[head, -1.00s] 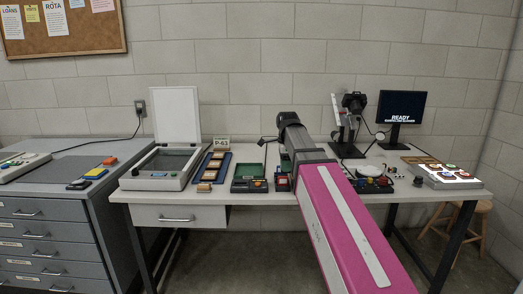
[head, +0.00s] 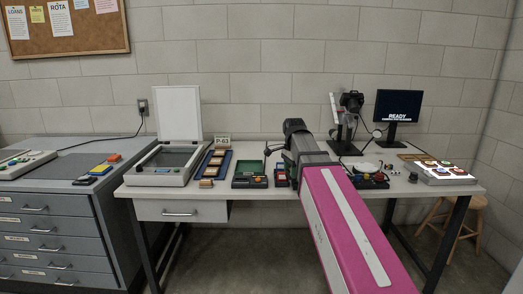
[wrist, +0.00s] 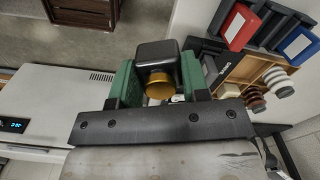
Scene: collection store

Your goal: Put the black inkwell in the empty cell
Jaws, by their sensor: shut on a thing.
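The black inkwell (wrist: 156,53) with a gold cap is between the green fingers of my gripper (wrist: 158,78) in the wrist view. The fingers press on its two sides and it is held cap towards the camera. To the right, in the wrist view, a wooden compartment tray (wrist: 222,84) holds several round light and dark pieces. The inkwell is apart from this tray. I cannot tell which cell is empty. In the head view my arm reaches over the table, and the inkwell cannot be made out there.
On the white table (head: 228,196) stand an open flatbed scanner (head: 160,172), a green case (head: 249,181), a camera stand (head: 346,148) and a monitor (head: 399,112). A red-framed piece (wrist: 236,27) and a blue-framed piece (wrist: 299,46) stand beside the wooden tray.

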